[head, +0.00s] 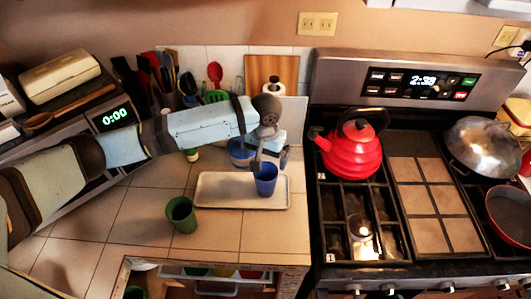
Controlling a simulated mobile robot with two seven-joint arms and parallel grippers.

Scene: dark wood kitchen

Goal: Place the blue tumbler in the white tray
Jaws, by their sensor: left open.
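The blue tumbler (265,181) is upright at the right part of the white tray (222,200), in the head view. It appears to stand on the tray, but its base contact is too small to be sure. My left gripper (270,161) points down right above the tumbler, with its fingers open at the tumbler's rim. I cannot tell whether a finger touches it. My right gripper is not in view.
A second blue cup (239,154) stands behind the tray, partly hidden by my left arm. A green cup (181,214) stands front left of the tray. The stove with a red kettle (352,150) is to the right. Counter tiles at front left are clear.

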